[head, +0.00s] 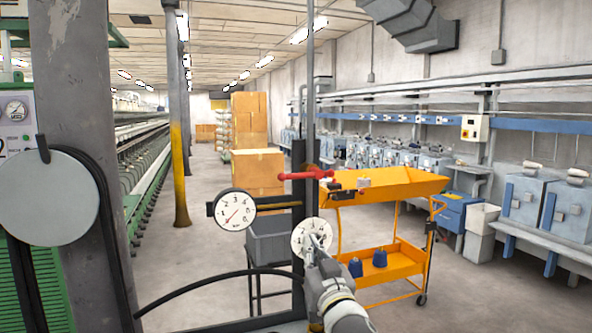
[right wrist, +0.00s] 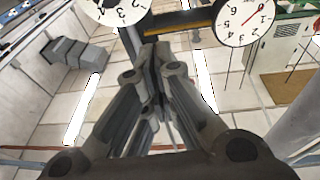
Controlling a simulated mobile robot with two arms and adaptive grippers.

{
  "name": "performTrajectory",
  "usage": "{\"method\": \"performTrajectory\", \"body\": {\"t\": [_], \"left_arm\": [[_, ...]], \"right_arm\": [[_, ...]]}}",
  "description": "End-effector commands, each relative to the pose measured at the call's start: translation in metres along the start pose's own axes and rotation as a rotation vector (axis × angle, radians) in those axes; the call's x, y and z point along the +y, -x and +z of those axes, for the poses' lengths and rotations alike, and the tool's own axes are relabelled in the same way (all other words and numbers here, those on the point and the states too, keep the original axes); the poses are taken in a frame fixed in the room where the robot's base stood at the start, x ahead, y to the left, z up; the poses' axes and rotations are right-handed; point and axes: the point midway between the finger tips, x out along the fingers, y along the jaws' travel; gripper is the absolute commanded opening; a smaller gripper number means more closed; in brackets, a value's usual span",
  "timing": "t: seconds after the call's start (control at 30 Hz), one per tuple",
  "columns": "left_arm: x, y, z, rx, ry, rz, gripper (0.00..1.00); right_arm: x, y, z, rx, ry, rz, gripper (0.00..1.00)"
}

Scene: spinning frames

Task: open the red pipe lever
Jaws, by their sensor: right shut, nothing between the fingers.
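The red pipe lever (head: 305,174) lies roughly level across the thin vertical grey pipe (head: 310,100) in the head view, its handle reaching left. My right gripper (head: 317,240) is below the lever, in front of a small white gauge that it partly covers. Its fingers are shut and empty, apart from the lever. In the right wrist view the shut fingers (right wrist: 157,50) point toward the gap between two gauges, and the lever does not show there. My left gripper is not in view.
A white gauge (head: 235,209) sits left of the pipe and a partly covered gauge (head: 300,238) sits below the lever. A dark post (head: 298,270) stands by the pipe. A yellow cart (head: 385,190) and cardboard boxes (head: 257,168) stand behind. A thick grey column (head: 75,100) is at left.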

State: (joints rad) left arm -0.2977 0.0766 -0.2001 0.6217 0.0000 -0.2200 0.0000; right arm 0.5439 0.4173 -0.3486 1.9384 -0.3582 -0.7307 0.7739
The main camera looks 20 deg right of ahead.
Motion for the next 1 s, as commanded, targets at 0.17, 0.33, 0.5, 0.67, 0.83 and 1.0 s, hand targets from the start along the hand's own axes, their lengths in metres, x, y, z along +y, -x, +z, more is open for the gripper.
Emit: {"method": "performTrajectory", "body": {"t": [0.17, 0.33, 0.5, 0.67, 0.83, 1.0], "left_arm": [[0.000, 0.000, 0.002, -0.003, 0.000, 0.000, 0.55], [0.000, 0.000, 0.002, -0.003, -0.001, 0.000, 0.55], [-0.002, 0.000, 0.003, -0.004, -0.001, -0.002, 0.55], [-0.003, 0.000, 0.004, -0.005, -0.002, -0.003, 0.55], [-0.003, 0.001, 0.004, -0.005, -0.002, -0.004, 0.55], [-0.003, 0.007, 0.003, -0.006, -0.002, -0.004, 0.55]], "right_arm": [[-0.002, -0.018, -0.085, 0.185, -0.013, -0.035, 0.00], [-0.004, -0.022, -0.133, 0.287, -0.020, -0.062, 0.00], [-0.006, -0.023, -0.149, 0.322, -0.023, -0.073, 0.00], [-0.006, -0.023, -0.150, 0.324, -0.023, -0.074, 0.00], [-0.005, -0.024, -0.150, 0.323, -0.024, -0.073, 0.00], [-0.006, -0.033, -0.155, 0.322, -0.024, -0.072, 0.00]]}}
